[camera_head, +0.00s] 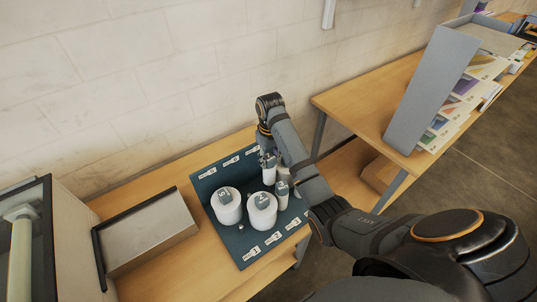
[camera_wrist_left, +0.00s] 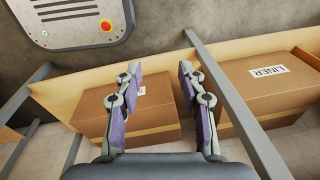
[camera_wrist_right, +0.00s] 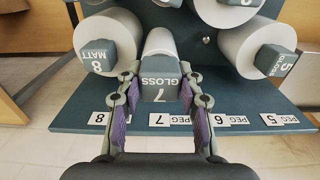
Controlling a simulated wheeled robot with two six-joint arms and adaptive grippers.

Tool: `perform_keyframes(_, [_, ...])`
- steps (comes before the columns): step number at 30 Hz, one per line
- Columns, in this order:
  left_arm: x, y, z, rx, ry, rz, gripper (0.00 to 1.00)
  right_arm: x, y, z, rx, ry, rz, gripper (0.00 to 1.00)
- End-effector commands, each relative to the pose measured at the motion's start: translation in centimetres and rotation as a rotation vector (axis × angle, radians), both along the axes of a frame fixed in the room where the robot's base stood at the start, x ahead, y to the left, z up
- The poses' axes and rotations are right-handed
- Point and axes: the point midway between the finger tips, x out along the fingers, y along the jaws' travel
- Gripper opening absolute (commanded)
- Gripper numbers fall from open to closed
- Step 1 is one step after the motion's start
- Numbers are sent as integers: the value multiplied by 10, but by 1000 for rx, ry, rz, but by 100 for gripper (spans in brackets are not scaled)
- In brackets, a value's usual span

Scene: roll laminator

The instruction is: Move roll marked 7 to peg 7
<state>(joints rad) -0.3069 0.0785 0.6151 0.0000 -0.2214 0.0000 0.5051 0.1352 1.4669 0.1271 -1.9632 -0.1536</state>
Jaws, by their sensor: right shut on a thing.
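The roll marked 7 is slim and white with a grey "7 GLOSS" cap; it shows in the right wrist view (camera_wrist_right: 160,78) and in the head view (camera_head: 268,176). My right gripper (camera_wrist_right: 158,88) is shut on its cap, at the far right part of the dark board (camera_head: 243,262). The "PEG 7" label (camera_wrist_right: 170,120) is just below the cap in the right wrist view. Whether the roll sits on a peg is hidden. My left gripper (camera_wrist_left: 156,74) is open and empty, above cardboard boxes.
The wide roll marked 5 (camera_wrist_right: 258,50) and the roll marked 8 (camera_wrist_right: 97,45) flank roll 7. Another wide roll (camera_head: 262,214) and a slim roll (camera_head: 282,195) stand on the board. A grey tray (camera_head: 150,235) lies left. Boxes (camera_wrist_left: 262,95) are under my left gripper.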

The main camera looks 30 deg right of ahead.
Motion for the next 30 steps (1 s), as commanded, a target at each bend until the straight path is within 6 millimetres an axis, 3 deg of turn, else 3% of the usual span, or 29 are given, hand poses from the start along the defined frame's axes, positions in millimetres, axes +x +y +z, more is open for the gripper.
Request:
perform_keyframes(6, [-10,-1,-1,-2,14,1,40,0,0,-26,1,3,1,0])
perform_keyframes(12, [15,-1,1,-2,-22,-1,40,0,0,-44,1,3,1,0])
perform_keyframes(16, [24,-1,2,-1,-37,-1,40,0,0,-49,1,2,2,0])
perform_keyframes(24, [7,1,1,1,-11,-1,40,0,0,-50,1,1,1,0])
perform_keyframes(30, [5,1,0,2,-8,0,40,0,0,-52,1,2,1,0])
